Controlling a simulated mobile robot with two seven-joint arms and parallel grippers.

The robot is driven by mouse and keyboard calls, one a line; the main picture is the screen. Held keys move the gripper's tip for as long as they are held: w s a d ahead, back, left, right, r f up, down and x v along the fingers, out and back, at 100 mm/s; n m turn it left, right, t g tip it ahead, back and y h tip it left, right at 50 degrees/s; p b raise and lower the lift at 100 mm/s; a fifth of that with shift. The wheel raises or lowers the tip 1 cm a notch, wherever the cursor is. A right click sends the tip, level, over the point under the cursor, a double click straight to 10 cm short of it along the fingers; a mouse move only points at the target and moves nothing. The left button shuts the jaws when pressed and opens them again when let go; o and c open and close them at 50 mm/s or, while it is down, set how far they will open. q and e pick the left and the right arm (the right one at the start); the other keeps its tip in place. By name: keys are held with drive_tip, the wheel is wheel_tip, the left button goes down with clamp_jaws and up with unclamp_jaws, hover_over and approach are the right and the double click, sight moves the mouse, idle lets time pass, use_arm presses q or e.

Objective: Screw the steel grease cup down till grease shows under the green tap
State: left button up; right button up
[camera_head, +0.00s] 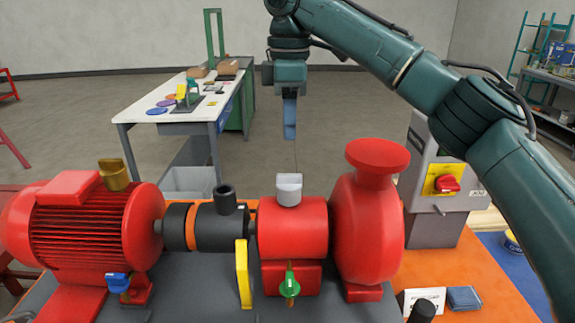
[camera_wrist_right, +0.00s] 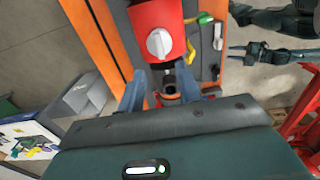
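The steel grease cup (camera_head: 289,189) sits upright on top of the red bearing housing (camera_head: 292,228). It also shows in the right wrist view (camera_wrist_right: 159,43), with a bar-like ridge across its face. The green tap (camera_head: 289,287) is on the front of the housing's lower block; I cannot tell whether grease shows under it. My right gripper (camera_head: 290,137) points down above the cup, apart from it. Its blue fingers are spread, with nothing between them, in the wrist view (camera_wrist_right: 160,84). A dark arm end, apparently my left gripper (camera_wrist_right: 240,53), shows at the wrist view's upper right; its fingers are unclear.
The red pump casing (camera_head: 368,228) stands close right of the cup. A black upright cap (camera_head: 225,199) and a yellow lever (camera_head: 243,273) are to its left. The red motor (camera_head: 95,230) is at far left. A grey box with a red switch (camera_head: 446,184) stands at right.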

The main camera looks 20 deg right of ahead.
sight(289, 175)
wheel_tip(289, 175, down, 10)
drive_tip(key=shift+f, duration=0.1)
idle(0.4)
clamp_jaws()
